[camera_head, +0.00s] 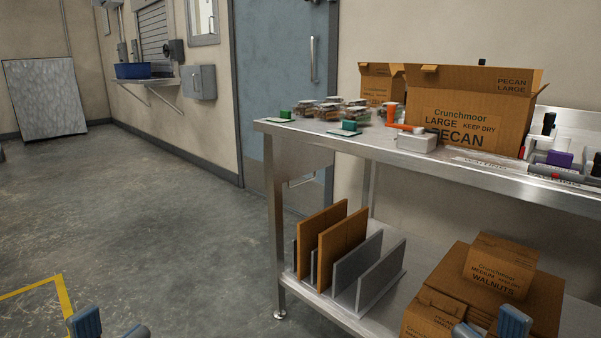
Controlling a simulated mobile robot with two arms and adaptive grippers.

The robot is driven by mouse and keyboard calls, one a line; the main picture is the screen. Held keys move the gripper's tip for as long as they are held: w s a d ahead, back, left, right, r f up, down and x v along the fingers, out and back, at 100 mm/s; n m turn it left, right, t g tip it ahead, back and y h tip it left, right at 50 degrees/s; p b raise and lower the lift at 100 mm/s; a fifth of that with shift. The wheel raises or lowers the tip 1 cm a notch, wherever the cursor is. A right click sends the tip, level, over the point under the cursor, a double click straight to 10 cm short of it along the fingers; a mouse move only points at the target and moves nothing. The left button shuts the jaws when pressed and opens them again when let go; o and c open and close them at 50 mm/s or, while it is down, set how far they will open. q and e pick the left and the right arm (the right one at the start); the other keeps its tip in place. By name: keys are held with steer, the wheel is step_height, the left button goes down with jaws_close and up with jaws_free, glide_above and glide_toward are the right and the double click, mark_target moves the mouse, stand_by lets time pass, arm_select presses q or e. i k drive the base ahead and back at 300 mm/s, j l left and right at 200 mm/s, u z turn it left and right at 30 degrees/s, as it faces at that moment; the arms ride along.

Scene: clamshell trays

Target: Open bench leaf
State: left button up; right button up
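The steel bench (330,143) stands on the right, its near left corner towards the middle of the view. A flat grey metal panel (300,156) hangs below its left end, between the legs; it looks like a folded-down leaf, but I cannot tell for sure. No hinge or latch is clear. My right gripper (491,328) shows at the bottom edge, its blue-padded fingers apart, in front of the lower shelf's cartons. My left gripper (110,329) is at the bottom left over the floor, its fingers apart. Both look empty and are well away from the panel.
Clamshell trays (336,112) and a pecan carton (465,112) stand on the bench. A blue door (281,75) is behind. Floor (150,220) left of the bench is clear.

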mark_target(299, 159)
steer(key=i+j+z, duration=0.15)
steer(key=i+j, duration=0.2)
steer(key=j, duration=0.15)
steer(key=i+j+z, duration=0.1)
steer(key=i+j, duration=0.25)
steer(key=j, duration=0.15)
steer(key=i+j+z, duration=0.15)
steer(key=i+j, duration=0.15)
steer(key=j, duration=0.25)
steer(key=i+j+z, duration=0.1)
steer(key=i+j, duration=0.2)
steer(key=j, duration=0.3)
steer(key=i+j+z, duration=0.15)
steer(key=i+j, duration=0.15)
steer(key=j, duration=0.3)
steer(key=i+j+z, duration=0.15)
steer(key=j, duration=0.5)
steer(key=i+j+z, duration=0.1)
steer(key=i+j, duration=0.15)
steer(key=j, duration=0.4)
steer(key=i+j+z, duration=0.15)
steer(key=j, duration=0.55)
